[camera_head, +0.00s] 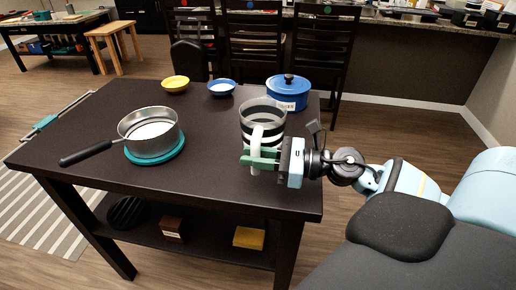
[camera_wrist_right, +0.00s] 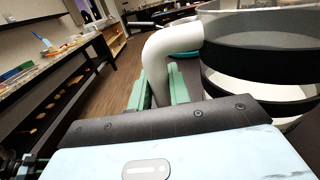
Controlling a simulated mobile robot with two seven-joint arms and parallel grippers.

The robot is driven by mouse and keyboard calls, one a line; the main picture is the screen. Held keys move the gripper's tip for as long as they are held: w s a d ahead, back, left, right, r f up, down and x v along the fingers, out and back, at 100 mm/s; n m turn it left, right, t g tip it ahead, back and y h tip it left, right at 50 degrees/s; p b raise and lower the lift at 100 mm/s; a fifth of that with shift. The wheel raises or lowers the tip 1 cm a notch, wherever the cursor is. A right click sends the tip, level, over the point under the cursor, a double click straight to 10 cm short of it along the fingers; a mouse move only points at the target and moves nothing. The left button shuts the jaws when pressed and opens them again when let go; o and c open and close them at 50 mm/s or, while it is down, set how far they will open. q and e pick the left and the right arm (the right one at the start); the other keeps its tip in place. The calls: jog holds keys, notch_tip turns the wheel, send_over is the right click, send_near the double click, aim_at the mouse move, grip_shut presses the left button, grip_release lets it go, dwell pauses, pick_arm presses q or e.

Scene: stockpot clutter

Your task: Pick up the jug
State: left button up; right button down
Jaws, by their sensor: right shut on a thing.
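The jug (camera_head: 268,118) has black and white bands and a white handle. It is upright at the right part of the dark table (camera_head: 205,107); I cannot tell whether its base touches the top. In the right wrist view the jug's banded side (camera_wrist_right: 262,62) fills the upper right and its handle (camera_wrist_right: 160,52) curves down between my green fingers. My right gripper (camera_head: 250,160) is shut on the handle, from the front right of the jug. It also shows in the wrist view (camera_wrist_right: 160,92). My left gripper is not in view.
A blue lidded pot (camera_head: 288,95) stands just behind the jug. A blue bowl (camera_head: 221,88) and a yellow bowl (camera_head: 175,84) are at the back. A steel saucepan (camera_head: 150,132) sits on a teal trivet (camera_head: 157,159) at left. The table's front middle is clear.

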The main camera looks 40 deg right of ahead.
aim_at(258, 145)
jog(key=shift+r, duration=0.25)
jog(key=shift+r, duration=1.5)
jog(key=shift+s+a+r+p, duration=0.15)
jog(key=shift+s+p, duration=0.05)
jog(key=shift+p, duration=0.1)
pick_arm(q)
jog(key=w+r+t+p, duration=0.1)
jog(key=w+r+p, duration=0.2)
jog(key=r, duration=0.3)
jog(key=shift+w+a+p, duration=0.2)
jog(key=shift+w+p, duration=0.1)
jog(key=shift+p, duration=0.45)
pick_arm(e)
jog(key=s+a+r, duration=0.1)
jog(key=s+a, duration=0.7)
jog(key=s, duration=0.5)
jog(key=shift+r, duration=0.2)
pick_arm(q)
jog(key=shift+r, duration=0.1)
pick_arm(e)
jog(key=shift+s+a, duration=0.1)
